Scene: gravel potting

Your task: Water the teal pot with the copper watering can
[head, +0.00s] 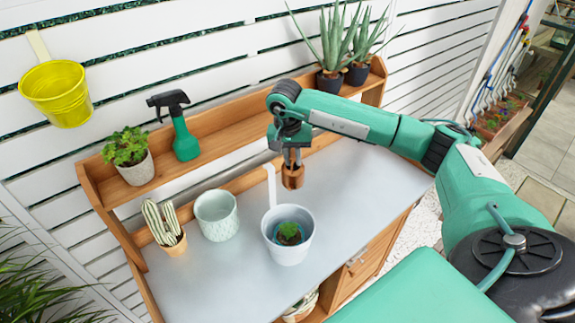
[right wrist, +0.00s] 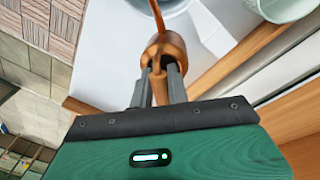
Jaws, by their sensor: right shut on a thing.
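My right gripper (head: 291,156) is shut on the copper watering can (head: 292,178) and holds it above the bench, behind the white bucket. In the right wrist view, the can (right wrist: 163,48) sits between the fingers (right wrist: 160,75), with its thin spout pointing up the picture toward the bucket. A small leafy plant (head: 288,231) sits in dark soil inside the white bucket (head: 289,254). A teal rim shows around the soil, which looks like the teal pot; its lower part is hidden by the bucket. I see no water. My left gripper is not in view.
A pale mint patterned pot (head: 216,217) and a potted cactus (head: 165,228) stand left of the bucket. A wooden shelf (head: 220,138) behind holds a leafy plant, a green spray bottle (head: 185,140) and aloes. The grey bench top (head: 365,180) is clear at right.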

